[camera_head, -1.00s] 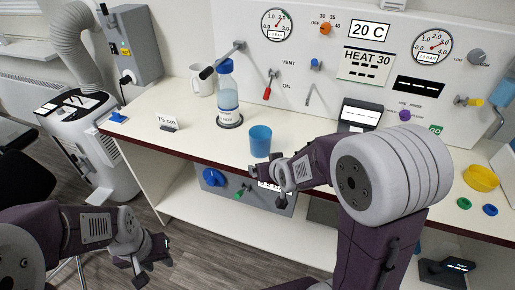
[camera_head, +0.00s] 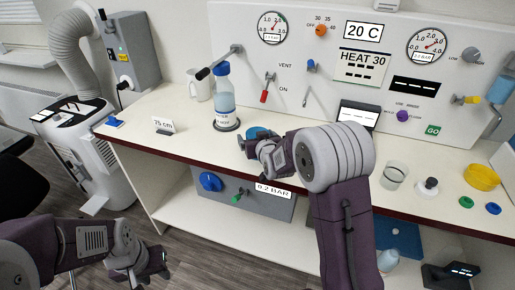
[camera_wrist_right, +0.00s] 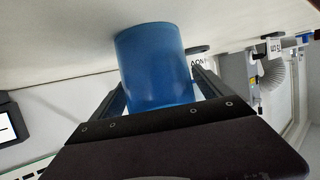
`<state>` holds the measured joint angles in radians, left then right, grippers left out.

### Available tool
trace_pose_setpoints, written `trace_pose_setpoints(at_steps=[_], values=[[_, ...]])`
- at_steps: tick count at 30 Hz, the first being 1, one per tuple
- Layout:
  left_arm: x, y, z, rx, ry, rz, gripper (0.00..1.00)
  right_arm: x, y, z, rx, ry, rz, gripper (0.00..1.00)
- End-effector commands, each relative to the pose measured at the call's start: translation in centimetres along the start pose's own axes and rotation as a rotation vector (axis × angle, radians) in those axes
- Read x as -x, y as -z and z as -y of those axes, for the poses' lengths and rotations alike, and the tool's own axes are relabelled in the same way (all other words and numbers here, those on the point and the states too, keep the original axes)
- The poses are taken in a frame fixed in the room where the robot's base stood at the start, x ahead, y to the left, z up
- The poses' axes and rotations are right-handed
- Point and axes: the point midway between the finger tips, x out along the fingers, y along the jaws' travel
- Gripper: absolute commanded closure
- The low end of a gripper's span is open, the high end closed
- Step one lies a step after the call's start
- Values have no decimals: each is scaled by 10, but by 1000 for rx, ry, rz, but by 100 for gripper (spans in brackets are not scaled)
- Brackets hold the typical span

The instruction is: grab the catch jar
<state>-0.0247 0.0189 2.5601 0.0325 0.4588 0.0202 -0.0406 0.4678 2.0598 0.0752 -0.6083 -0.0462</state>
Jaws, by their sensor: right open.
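A blue cup-shaped jar (camera_head: 258,132) stands on the white counter, mostly hidden behind my right gripper in the head view. In the right wrist view the blue jar (camera_wrist_right: 152,65) lies between the two fingers. My right gripper (camera_head: 250,146) is open around it; a small gap shows beside the right finger (camera_wrist_right: 207,85). I cannot tell whether either finger touches it. A clear glass jar (camera_head: 394,176) stands on the counter to the right of my right arm. My left gripper (camera_head: 148,277) hangs low in front of the counter, away from the jars; its jaws are unclear.
A bottle with a blue cap (camera_head: 223,98) stands on a dark round base left of the blue jar, with a white mug (camera_head: 198,85) behind it. A "75 cm" sign (camera_head: 163,125) stands further left. A yellow dish (camera_head: 482,177) is at the right. The panel (camera_head: 300,60) closes the back.

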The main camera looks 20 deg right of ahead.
Motion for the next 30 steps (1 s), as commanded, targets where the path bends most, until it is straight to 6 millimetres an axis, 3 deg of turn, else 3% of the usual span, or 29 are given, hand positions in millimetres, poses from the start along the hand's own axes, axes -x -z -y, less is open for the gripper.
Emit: trace_pose_setpoints(at_steps=[8,16,25,30], values=[[0,0,0,0,0,0,64,-8,0,0,0,0,0,11],[0,0,0,0,0,0,64,-7,0,0,0,0,1,83],[1,0,0,0,0,0,64,-6,3,0,0,0,-1,83],[5,0,0,0,0,0,64,1,23,0,-1,0,-4,83]])
